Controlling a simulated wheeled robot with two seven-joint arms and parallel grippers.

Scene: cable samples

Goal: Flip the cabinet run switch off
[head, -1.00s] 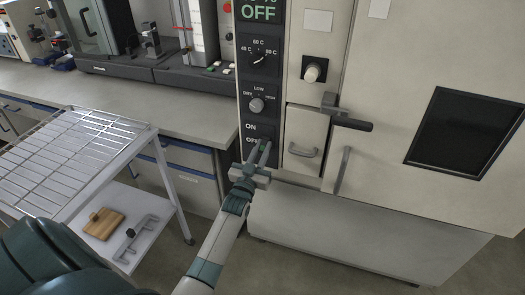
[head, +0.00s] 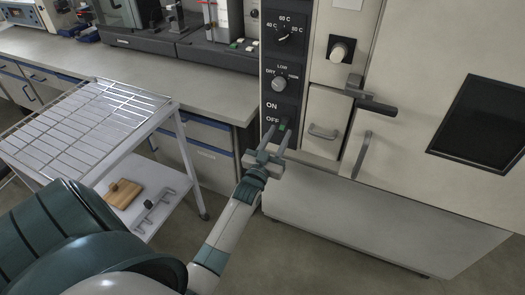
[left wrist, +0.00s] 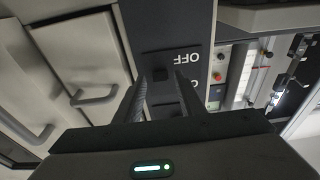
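The cabinet's dark control panel (head: 270,95) carries ON and OFF labels at its lower end. My left gripper (head: 278,132) is at that lower end, just below the OFF label in the head view, with its two fingers apart. In the left wrist view a small dark run switch (left wrist: 160,73) shows between the fingertips (left wrist: 161,80), beside the OFF label. I cannot tell whether a finger touches it. The switch's position is unclear, and the ON label is partly hidden by a finger. My right gripper is not in view.
Above the switch are a DRY/LOW knob (head: 279,84) and a temperature knob (head: 283,38). To the right are a cabinet latch handle (head: 376,106) and a small door handle (head: 323,133).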

